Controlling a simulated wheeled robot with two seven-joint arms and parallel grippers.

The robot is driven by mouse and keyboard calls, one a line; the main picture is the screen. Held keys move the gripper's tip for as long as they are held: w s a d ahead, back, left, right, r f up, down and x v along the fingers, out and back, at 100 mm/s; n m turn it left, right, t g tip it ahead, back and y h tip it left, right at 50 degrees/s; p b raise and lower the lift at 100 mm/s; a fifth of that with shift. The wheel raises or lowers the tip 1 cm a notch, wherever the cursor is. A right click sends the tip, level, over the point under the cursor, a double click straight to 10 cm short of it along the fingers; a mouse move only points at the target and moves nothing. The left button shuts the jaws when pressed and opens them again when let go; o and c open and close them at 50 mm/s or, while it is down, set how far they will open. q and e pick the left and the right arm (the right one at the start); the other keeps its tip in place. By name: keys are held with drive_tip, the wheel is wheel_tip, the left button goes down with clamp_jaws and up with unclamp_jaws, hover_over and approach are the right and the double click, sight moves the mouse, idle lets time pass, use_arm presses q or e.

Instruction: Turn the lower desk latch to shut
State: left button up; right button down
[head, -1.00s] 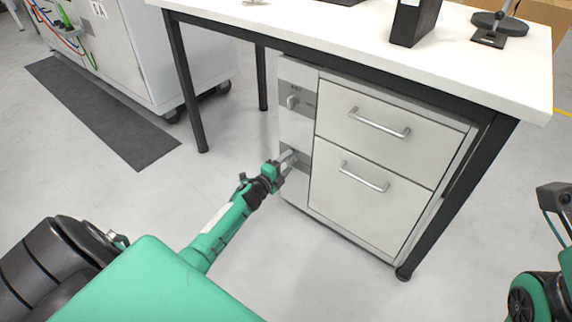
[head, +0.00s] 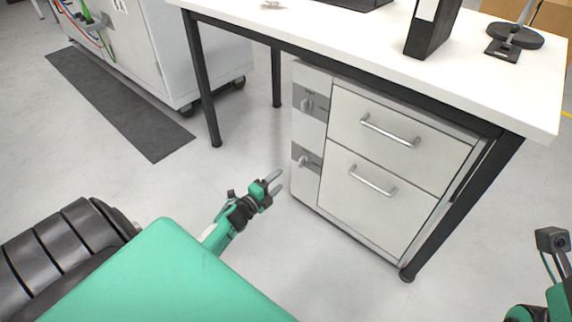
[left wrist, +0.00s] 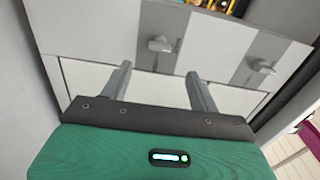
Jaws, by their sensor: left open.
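The lower desk latch (head: 303,161) is a small pale knob on a grey plate, low on the narrow left panel of the drawer cabinet. In the left wrist view the lower latch (left wrist: 160,44) lies beyond the gap between my fingers, its handle running roughly along the panel's height. The upper latch (head: 307,104) sits above it on a similar plate, and it also shows in the left wrist view (left wrist: 261,66). My left gripper (head: 276,182) is open and empty, left of and apart from the lower latch. My right gripper is out of view.
The cabinet's two drawers (head: 395,180) are closed, under the white desk (head: 330,22). Dark desk legs (head: 207,95) stand on both sides. A wheeled grey cabinet (head: 185,50) and a dark mat (head: 120,100) lie to the left. The floor around my left gripper is clear.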

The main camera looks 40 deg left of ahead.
use_arm(q)
drive_tip(key=shift+s+a, duration=0.1)
drive_tip(key=shift+s, duration=1.15)
